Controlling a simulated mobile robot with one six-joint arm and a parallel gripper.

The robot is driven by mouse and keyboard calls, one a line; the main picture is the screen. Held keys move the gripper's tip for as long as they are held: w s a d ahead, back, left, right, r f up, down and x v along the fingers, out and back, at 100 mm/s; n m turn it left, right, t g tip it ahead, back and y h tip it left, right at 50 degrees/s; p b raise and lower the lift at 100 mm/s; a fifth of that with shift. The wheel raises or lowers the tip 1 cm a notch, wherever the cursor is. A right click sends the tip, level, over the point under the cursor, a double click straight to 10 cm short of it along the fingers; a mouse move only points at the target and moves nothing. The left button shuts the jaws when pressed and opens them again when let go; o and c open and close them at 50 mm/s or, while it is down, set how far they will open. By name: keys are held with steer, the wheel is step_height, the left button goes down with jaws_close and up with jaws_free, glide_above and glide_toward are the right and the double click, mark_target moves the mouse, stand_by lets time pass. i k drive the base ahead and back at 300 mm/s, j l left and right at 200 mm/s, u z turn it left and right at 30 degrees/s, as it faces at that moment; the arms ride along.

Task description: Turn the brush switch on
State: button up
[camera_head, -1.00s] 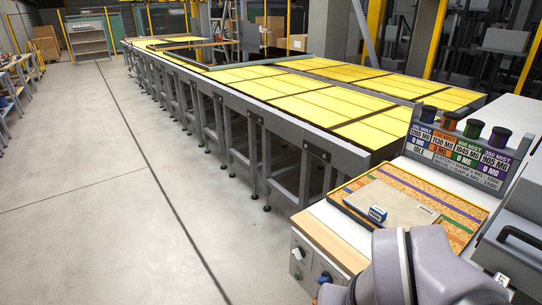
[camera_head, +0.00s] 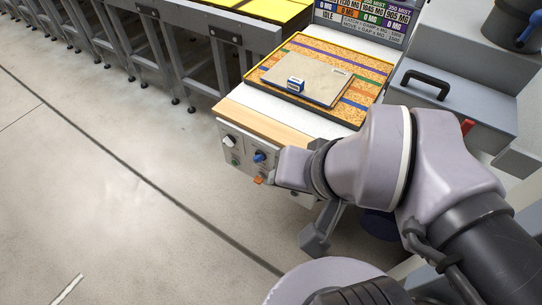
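The control panel (camera_head: 247,163) is on the front of the white bench. It carries a white knob (camera_head: 228,141), a blue knob (camera_head: 259,156), a green button (camera_head: 235,161) and a small orange part (camera_head: 258,180). Labels are too small to read, so I cannot tell which control is the brush switch or how it is set. My arm's wrist end is just right of the blue knob in the picture and covers the panel's right part. I cannot make out my gripper's fingers, nor whether anything touches the panel.
On the bench, a tray (camera_head: 300,105) holds a beige board (camera_head: 322,80) with a small blue-and-white block (camera_head: 295,84) on it. A grey box with a black handle (camera_head: 426,83) stands to the right. A conveyor table (camera_head: 190,25) runs behind.

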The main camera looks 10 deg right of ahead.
mark_target(229, 141)
steer(key=i+j+z, duration=0.25)
steer(key=z, duration=0.15)
steer(key=i+j+z, duration=0.2)
steer(key=z, duration=0.2)
steer(key=j, duration=0.1)
